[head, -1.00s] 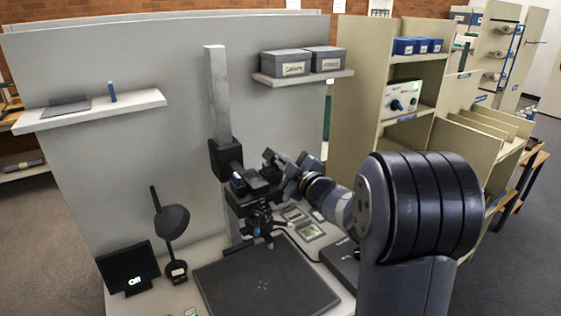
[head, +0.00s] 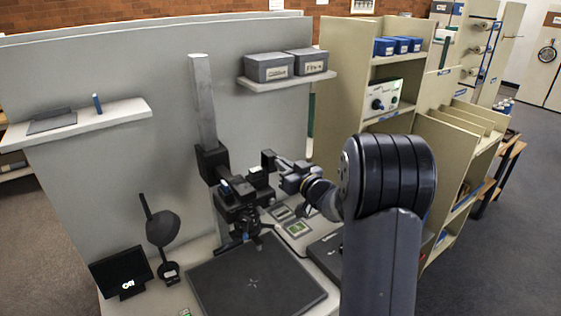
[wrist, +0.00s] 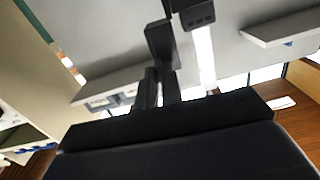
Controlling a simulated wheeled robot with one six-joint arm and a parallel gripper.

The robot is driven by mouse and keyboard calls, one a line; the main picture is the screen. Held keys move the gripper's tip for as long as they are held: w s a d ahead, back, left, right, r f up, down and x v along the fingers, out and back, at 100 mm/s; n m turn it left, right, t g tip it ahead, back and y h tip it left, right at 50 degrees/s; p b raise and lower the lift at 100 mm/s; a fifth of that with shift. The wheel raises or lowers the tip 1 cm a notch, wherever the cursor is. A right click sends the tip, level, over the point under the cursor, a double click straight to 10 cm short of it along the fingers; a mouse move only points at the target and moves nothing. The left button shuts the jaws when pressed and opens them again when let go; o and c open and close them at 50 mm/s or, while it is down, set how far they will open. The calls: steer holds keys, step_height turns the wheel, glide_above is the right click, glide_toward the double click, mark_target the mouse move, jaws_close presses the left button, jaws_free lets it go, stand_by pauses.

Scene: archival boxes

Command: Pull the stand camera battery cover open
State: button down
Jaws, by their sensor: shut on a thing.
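The stand camera (head: 240,198) is a black unit on a carriage on the grey upright column, above the dark baseboard. My gripper (head: 276,163) is at its right side. The battery cover (head: 267,160) looks like a small dark upright plate at my fingertips, standing out from the camera body. In the wrist view, my gripper (wrist: 158,82) has its two dark fingers close together on the dark cover plate (wrist: 159,42). Part of the camera (wrist: 196,14) shows just beyond the plate. The cover's hinge and the fingers' exact contact are hard to make out.
The dark baseboard (head: 255,280) lies below. A black lamp (head: 162,228) and small screen (head: 122,271) stand to the left. A shelf with grey boxes (head: 268,68) hangs behind. A beige shelving unit (head: 345,75) stands to the right.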

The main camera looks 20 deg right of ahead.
steer(key=shift+w+d+f+m+p, duration=0.1)
steer(key=shift+d+f+m+p, duration=0.1)
steer(key=shift+m, duration=0.35)
steer(key=shift+d+f+m+p, duration=0.15)
steer(key=shift+d+m, duration=0.05)
steer(key=shift+m, duration=0.35)
steer(key=c, duration=1.6)
jaws_free()
steer(key=shift+o, duration=0.2)
steer(key=shift+d, duration=0.1)
steer(key=b+v, duration=0.2)
steer(key=v, duration=0.8)
steer(key=shift+s+b, duration=0.3)
steer(key=shift+s, duration=0.1)
